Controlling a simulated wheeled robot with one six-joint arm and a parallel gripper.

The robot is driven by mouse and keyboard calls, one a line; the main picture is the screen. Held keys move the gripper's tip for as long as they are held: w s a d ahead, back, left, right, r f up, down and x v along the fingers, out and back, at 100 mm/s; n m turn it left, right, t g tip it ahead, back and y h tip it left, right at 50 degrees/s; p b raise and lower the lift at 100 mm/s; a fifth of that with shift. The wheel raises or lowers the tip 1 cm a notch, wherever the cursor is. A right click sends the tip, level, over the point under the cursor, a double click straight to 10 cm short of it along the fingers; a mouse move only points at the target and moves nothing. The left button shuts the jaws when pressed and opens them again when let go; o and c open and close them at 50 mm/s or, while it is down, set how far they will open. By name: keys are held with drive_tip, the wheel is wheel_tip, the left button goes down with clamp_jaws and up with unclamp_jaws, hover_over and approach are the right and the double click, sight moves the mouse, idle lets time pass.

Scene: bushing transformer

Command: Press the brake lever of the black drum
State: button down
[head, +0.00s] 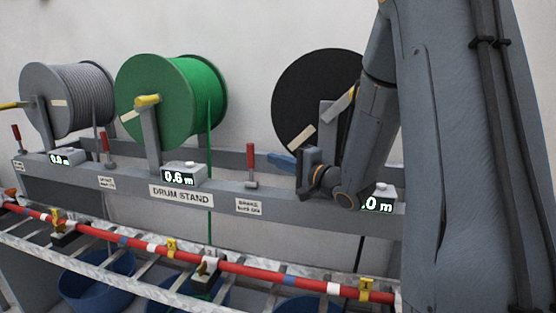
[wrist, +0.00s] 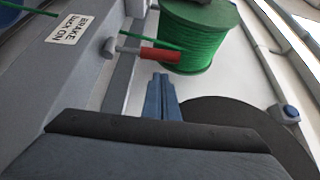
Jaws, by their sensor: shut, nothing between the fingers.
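The black drum (head: 305,90) hangs on the stand at the right of the head view, partly hidden by my arm. In the wrist view its dark disc (wrist: 245,125) is at the lower right. A brake lever with a red grip (head: 251,158) stands upright on the beam left of the black drum. In the wrist view the lever (wrist: 150,53) lies sideways just beyond my fingertips. My gripper (head: 272,158) points left at the lever, a small gap apart. Its blue fingers (wrist: 162,80) are closed together and empty.
The green drum (head: 165,95) and grey drum (head: 60,100) stand further left with their own red levers (head: 105,145). A display box (head: 182,173) sits on the beam. A red pole (head: 230,266) runs along the front rack. A brake label (wrist: 68,27) is beside the lever.

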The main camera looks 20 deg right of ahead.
sight(251, 165)
drive_tip(key=p+x, duration=0.1)
drive_tip(key=x, duration=0.5)
drive_tip(key=shift+w+a, duration=0.25)
drive_tip(key=shift+w, duration=0.05)
